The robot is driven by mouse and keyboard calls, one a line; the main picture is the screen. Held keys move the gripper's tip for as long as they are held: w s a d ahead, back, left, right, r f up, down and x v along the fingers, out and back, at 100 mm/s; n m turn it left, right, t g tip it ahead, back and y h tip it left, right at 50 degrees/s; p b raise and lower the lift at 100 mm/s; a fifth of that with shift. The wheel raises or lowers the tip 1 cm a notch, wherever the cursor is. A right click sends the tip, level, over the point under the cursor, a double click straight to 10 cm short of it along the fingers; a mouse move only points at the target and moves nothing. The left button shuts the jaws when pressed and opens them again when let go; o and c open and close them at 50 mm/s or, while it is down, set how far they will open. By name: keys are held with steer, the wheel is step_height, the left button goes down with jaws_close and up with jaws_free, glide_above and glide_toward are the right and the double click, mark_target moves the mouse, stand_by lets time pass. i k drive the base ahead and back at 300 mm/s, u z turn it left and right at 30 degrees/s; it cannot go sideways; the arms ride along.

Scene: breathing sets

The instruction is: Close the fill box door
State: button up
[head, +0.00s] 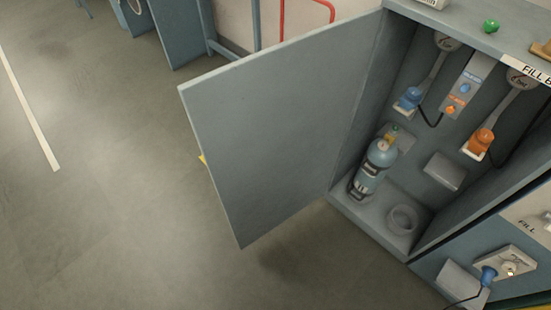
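The fill box door (280,125) is a large grey-blue panel. It stands wide open, swung out to the left from its hinge edge on the left side of the fill box (440,15). The inside of the box is exposed, and a label starting with "FILL" runs along its top front edge. A small yellow piece shows at the door's left edge, mostly hidden behind the panel. My gripper is not in view.
A blue-grey cylinder (374,170) stands in the box beside an empty ring holder (403,219). Blue (410,98) and orange (481,141) connectors hang inside. A lower panel with a blue connector (488,276) is at bottom right. The floor (110,200) left of the door is clear.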

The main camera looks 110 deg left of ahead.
mark_target(270, 125)
steer(key=k, duration=2.85)
steer(key=u, duration=1.7)
